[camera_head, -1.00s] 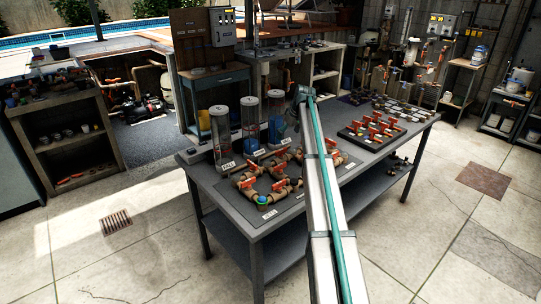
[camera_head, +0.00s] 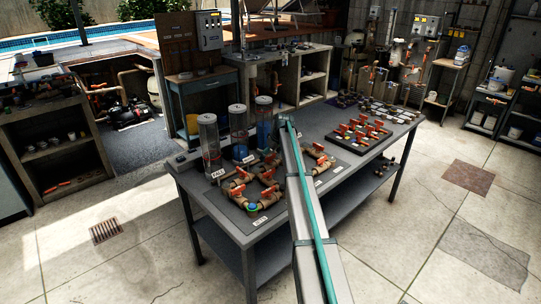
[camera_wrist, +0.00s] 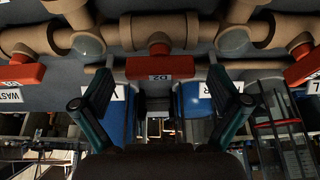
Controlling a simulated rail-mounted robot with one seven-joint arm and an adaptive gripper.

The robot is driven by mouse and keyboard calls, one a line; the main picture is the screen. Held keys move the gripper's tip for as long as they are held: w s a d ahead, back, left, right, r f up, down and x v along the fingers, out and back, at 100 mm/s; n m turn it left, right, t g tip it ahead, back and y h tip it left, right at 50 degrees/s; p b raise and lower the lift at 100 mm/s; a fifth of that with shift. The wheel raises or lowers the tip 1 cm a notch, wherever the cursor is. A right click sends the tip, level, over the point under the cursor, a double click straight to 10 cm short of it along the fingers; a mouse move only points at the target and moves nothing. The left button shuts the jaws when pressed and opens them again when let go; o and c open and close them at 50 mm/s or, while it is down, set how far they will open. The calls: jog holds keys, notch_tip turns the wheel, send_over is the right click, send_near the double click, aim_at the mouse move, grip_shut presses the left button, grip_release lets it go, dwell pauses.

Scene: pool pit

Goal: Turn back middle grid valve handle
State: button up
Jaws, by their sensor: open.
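In the wrist view a red valve handle labelled D2 (camera_wrist: 160,68) sits on a tan pipe in the middle, square across the picture. My gripper (camera_wrist: 160,84) is open and empty, with one finger on either side of this handle. I cannot tell how deep the fingers reach or whether they touch it. Other red handles show at the left (camera_wrist: 22,76) and right (camera_wrist: 303,66). In the head view the tan pipe grid (camera_head: 262,205) with red handles lies on the workbench (camera_head: 215,205). My arm hides part of the grid and my gripper there.
Clear upright canisters (camera_head: 209,140) stand along the grid's back edge, close to my gripper. A dark tray (camera_head: 355,145) with several red-handled valves lies farther right on the bench. The floor around the bench is open.

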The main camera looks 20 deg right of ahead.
jog(key=c, duration=1.2)
jog(key=shift+o, duration=0.2)
jog(key=m+h+b, duration=0.1)
jog(key=m+b, duration=0.1)
jog(key=m, duration=0.1)
jog(key=shift+a+f+m+b, duration=0.1)
jog(key=shift+m+b, duration=0.3)
jog(key=m+h+b, duration=0.1)
jog(key=m, duration=0.1)
jog(key=m+h+b, duration=0.1)
jog(key=m, duration=0.2)
jog(key=shift+w+a+h, duration=0.1)
jog(key=shift+a+h, duration=0.05)
jog(key=shift+h, duration=0.15)
jog(key=m+b, duration=0.1)
jog(key=m, duration=0.1)
jog(key=m+g+h+b, duration=0.1)
jog(key=m, duration=0.1)
jog(key=shift+w+m+g, duration=0.1)
jog(key=shift+m+g, duration=0.2)
jog(key=shift+m, duration=0.1)
jog(key=m+g+h+b, duration=0.1)
jog(key=m, duration=0.3)
jog(key=shift+m, duration=0.3)
